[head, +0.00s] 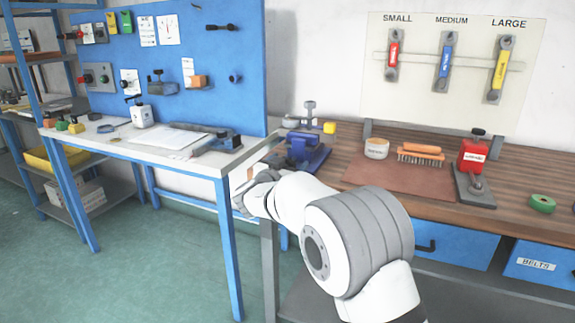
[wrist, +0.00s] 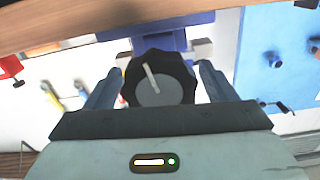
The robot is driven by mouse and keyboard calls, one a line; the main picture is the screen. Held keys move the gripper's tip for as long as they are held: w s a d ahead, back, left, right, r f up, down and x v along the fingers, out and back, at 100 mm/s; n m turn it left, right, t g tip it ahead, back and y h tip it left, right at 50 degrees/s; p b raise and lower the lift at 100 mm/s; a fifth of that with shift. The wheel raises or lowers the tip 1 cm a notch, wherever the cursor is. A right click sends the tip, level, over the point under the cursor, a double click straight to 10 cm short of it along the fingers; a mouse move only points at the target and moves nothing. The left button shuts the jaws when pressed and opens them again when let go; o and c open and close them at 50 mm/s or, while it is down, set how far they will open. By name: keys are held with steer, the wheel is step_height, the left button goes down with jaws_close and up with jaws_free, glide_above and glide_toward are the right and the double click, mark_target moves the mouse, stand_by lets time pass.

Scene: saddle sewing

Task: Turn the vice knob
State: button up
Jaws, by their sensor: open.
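The vice (head: 305,150) is blue and stands at the left end of the wooden bench. In the wrist view its knob (wrist: 158,82) is black and scalloped, with a grey face and a pale pointer line tilted slightly left of upright. My gripper (wrist: 158,85) is open, with one finger on each side of the knob. A gap shows between the knob and the right finger; the left finger is close to the knob, and contact cannot be told. In the head view my arm hides the knob and most of my gripper (head: 250,185). The blue vice body (wrist: 160,40) shows behind the knob.
Green floor (head: 150,270) is open in front.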

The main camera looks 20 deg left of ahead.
steer(key=c, duration=1)
steer(key=shift+m, duration=0.5)
steer(key=m+b, duration=0.1)
steer(key=m, duration=0.1)
steer(key=m+b, duration=0.1)
steer(key=m, duration=0.2)
steer(key=shift+d+f+m, duration=0.2)
steer(key=shift+m, duration=0.1)
steer(key=shift+d+f+m+b, duration=0.15)
steer(key=shift+m+b, duration=1.75)
steer(key=shift+m, duration=1.7)
